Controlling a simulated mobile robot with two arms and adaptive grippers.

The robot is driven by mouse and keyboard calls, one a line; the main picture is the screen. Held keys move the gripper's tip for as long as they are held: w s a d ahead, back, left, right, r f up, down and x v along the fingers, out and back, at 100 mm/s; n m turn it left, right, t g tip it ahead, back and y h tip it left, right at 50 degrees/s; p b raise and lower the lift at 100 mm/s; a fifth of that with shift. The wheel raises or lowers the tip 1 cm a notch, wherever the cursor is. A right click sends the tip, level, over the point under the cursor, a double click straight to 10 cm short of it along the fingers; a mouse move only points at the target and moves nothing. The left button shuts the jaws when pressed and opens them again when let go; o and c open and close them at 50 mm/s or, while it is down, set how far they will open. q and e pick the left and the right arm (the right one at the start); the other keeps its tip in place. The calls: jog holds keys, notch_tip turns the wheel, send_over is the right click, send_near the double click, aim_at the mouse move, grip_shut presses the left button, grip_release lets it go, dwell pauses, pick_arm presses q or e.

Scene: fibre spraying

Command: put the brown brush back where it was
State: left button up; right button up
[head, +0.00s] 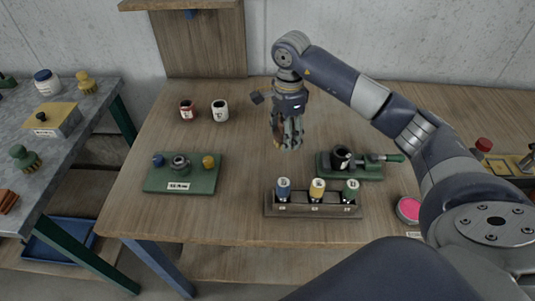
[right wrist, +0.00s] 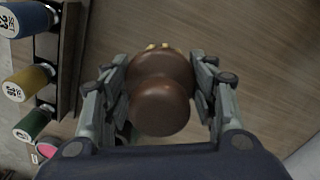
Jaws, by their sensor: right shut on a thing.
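My right gripper (head: 287,143) hangs over the middle of the wooden table, behind the rack of three bottles, fingers pointing down. It is shut on the brown brush (right wrist: 160,100), whose rounded brown handle sits between the fingers in the right wrist view. Pale bristle tips show just past the handle there. In the head view the fingers mostly hide the brush, and it appears held above the tabletop. My left gripper is not in view.
The wooden table (head: 140,215) bears a bottle rack (head: 313,210), a green tray (head: 165,186), two cups (head: 220,110) and a green stand (head: 370,174). A grey side table (head: 75,130) at left holds a green brush (head: 24,157) and a yellow-topped box (head: 55,118).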

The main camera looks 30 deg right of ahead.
aim_at(284, 159)
jog(key=f, duration=0.3)
jog(key=shift+d+f+p, duration=0.25)
jog(key=shift+d+p, duration=0.05)
jog(key=shift+d, duration=0.1)
jog(key=shift+a+f, duration=0.15)
jog(key=shift+f, duration=0.15)
notch_tip(284, 159, down, 3)
jog(key=shift+a+r+p, duration=0.1)
jog(key=shift+p, duration=0.45)
jog(key=shift+f+b, duration=0.3)
jog(key=shift+f, duration=0.05)
jog(key=o, duration=1.1)
jog(key=shift+r, duration=0.1)
jog(key=shift+o, duration=0.5)
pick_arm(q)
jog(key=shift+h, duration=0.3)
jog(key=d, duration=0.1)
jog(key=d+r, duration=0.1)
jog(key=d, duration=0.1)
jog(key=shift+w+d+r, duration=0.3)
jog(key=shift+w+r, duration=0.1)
